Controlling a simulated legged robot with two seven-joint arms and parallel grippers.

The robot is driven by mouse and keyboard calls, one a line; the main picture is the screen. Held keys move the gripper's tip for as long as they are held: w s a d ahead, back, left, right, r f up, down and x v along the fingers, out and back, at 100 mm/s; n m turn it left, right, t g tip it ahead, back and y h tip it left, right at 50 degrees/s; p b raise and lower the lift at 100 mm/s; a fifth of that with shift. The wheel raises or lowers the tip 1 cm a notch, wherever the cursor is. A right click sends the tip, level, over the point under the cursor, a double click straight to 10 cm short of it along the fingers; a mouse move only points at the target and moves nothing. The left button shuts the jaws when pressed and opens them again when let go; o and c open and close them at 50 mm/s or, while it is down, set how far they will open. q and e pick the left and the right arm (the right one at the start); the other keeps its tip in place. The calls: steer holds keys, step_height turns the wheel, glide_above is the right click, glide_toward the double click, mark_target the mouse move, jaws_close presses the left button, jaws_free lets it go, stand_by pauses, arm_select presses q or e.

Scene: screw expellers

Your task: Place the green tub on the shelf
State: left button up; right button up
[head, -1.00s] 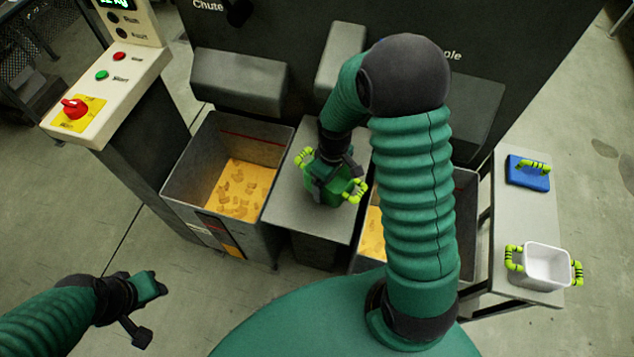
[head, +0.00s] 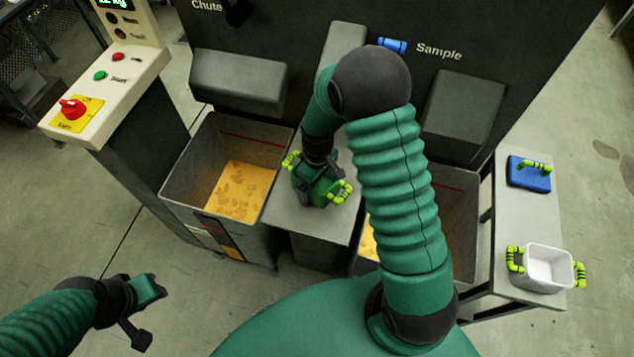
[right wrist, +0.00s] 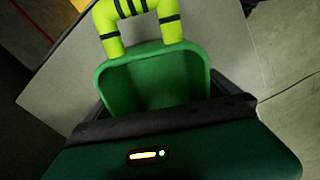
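The green tub (head: 318,190) with two yellow-green, black-banded handles is over the grey shelf (head: 290,217) between the two bins. My right gripper (head: 316,184) reaches down onto the tub and is shut on it. In the right wrist view, the tub (right wrist: 155,82) sits between the dark fingers, one handle pointing away over the grey surface. I cannot tell whether its base touches the shelf. My left gripper (head: 148,311) is open and empty at the lower left, over the floor.
A grey bin (head: 180,185) with yellow pieces stands left of the shelf. Another bin (head: 457,215) is to the right, partly behind my arm. A side table (head: 512,215) carries a white tub (head: 547,268) and a blue lid-like piece (head: 529,173). A control panel (head: 120,75) stands at left.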

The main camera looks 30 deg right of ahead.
mark_target(318, 188)
step_height(318, 188, up, 11)
steer(key=p, duration=0.2)
steer(key=s+a+r+m+t, duration=0.2)
steer(key=s+a+r+m, duration=0.1)
steer(key=s+a, duration=0.4)
steer(key=shift+s+a+r+m+t, duration=0.15)
steer(key=shift+s+m+t, duration=0.15)
steer(key=shift+s, duration=0.9)
steer(key=shift+s, duration=0.1)
steer(key=shift+a, duration=0.15)
stand_by(0.7)
